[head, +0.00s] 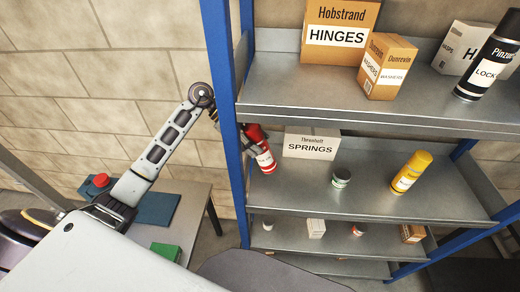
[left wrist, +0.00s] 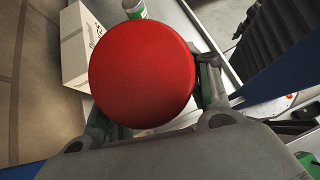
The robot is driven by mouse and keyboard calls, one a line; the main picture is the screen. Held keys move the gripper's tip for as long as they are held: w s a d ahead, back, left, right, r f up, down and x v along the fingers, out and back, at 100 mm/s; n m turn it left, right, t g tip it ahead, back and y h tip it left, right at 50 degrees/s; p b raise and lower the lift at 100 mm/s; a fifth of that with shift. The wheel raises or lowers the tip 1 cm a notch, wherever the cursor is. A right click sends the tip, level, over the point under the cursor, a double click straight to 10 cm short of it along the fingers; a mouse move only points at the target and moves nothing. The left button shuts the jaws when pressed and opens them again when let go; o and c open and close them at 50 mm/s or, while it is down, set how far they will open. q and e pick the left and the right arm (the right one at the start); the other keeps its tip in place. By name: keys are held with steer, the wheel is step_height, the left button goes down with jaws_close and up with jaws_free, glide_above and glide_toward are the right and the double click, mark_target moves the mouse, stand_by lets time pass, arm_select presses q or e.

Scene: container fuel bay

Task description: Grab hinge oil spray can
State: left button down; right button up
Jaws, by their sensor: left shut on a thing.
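A red can (head: 265,160) with a white label is at the left end of the middle shelf, beside the blue upright. Its lettering is too small to read. My left gripper (head: 258,148) is shut around it, reaching in past the upright from the left. The can's round red top also shows large between the fingers in the left wrist view (left wrist: 142,72). The can looks slightly tilted in the head view. I cannot tell whether its base touches the shelf. My right gripper is not in view.
A white springs box (head: 312,143) stands close right of the red can. A small dark jar (head: 341,178) and a yellow can (head: 411,172) stand farther right. The upper shelf (head: 300,92) is above the can. The blue upright (head: 224,110) is close to my left arm.

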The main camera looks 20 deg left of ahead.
mark_target(247, 127)
arm_select(q)
steer(key=r, duration=0.2)
steer(key=a+r, duration=0.1)
steer(key=r, duration=0.1)
steer(key=a+r+p, duration=0.1)
steer(key=r, duration=0.1)
steer(key=shift+s+a+r, duration=0.1)
steer(key=shift+a+r, duration=0.05)
steer(key=shift+a+f, duration=0.2)
steer(key=shift+a, duration=0.15)
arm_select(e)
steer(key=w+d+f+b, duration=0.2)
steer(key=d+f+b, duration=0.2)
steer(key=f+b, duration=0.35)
arm_select(q)
steer(key=s+a+r+y+p, duration=0.1)
steer(key=a+y, duration=0.3)
steer(key=a, duration=1.6)
steer(key=shift+s+r+p, duration=0.35)
steer(key=shift+r+p, duration=0.2)
steer(key=shift+p, duration=0.1)
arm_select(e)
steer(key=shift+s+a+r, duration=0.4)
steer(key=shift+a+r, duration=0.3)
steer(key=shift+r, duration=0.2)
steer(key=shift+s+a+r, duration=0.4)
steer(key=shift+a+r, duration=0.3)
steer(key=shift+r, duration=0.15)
